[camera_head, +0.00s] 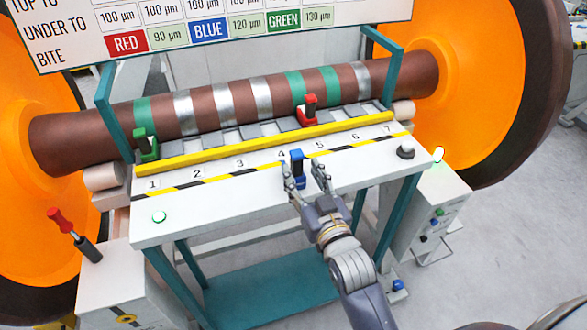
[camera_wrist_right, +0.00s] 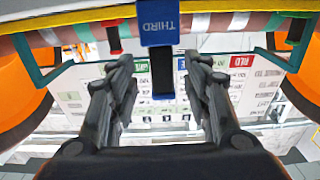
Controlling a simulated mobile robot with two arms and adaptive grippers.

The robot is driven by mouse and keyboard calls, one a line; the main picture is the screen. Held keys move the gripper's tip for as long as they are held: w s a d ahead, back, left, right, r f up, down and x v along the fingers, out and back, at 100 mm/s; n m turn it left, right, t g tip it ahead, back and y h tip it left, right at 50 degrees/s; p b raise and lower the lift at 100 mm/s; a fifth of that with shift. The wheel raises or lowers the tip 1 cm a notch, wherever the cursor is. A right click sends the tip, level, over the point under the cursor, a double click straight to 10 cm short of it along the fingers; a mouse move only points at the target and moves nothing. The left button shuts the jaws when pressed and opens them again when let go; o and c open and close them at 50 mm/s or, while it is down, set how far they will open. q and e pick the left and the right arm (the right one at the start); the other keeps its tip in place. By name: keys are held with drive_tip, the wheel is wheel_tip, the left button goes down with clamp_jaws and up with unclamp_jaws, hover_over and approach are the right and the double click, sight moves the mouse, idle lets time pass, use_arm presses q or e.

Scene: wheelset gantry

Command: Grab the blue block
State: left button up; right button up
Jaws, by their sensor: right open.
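The blue block (camera_head: 297,166) stands on the white table near the numbers 4 and 5. In the right wrist view the blue block (camera_wrist_right: 159,32) carries the word THIRD, and a dark stem runs from it between the finger lines. My right gripper (camera_head: 307,177) is open, with its fingers pointing at the block from the front. In the wrist view the right gripper (camera_wrist_right: 159,66) has its fingertips apart on both sides of the block's line, with no clear contact. My left gripper is not in view.
A green block (camera_head: 146,146) and a red block (camera_head: 308,111) stand by the banded brown axle (camera_head: 225,103). A yellow bar (camera_head: 265,144) crosses the table (camera_head: 230,205). A black knob (camera_head: 405,152) sits at right and a green button (camera_head: 159,217) at front left.

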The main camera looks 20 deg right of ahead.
sight(298, 169)
drive_tip(key=shift+w+r, duration=0.1)
drive_tip(key=shift+w, duration=0.3)
drive_tip(key=w+p, duration=0.1)
drive_tip(key=w, duration=0.2)
drive_tip(key=shift+w+a+p, duration=0.1)
drive_tip(key=shift+a+p, duration=0.05)
drive_tip(key=shift+p, duration=0.25)
drive_tip(key=shift+w+f, duration=0.2)
drive_tip(key=shift+w, duration=0.35)
drive_tip(key=shift+s, duration=0.1)
drive_tip(key=shift+c, duration=1.3)
drive_tip(key=shift+r, duration=0.1)
clamp_jaws()
